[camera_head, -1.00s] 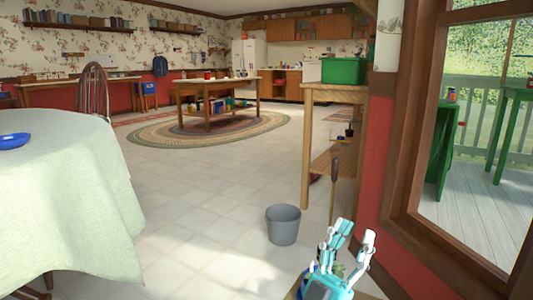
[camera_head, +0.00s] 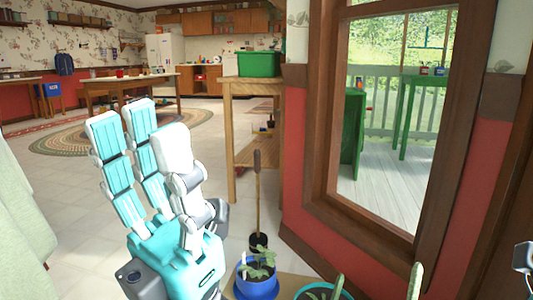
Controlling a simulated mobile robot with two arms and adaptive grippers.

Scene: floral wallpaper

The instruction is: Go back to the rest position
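My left gripper (camera_head: 145,125) is raised in the lower left of the head view. It is teal and white, and its fingers point up, straight and apart. I see nothing held between them. It hides part of the tiled floor behind it. A small grey and white piece (camera_head: 524,258) at the right edge seems to be part of my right gripper. Too little of it shows to tell its state.
Potted plants, one in a blue pot (camera_head: 257,284), stand low in front, right of my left gripper. A wooden shelf table (camera_head: 232,140) carries a green bin (camera_head: 259,64). A window (camera_head: 400,120) fills the right. A tablecloth (camera_head: 18,230) edges the left.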

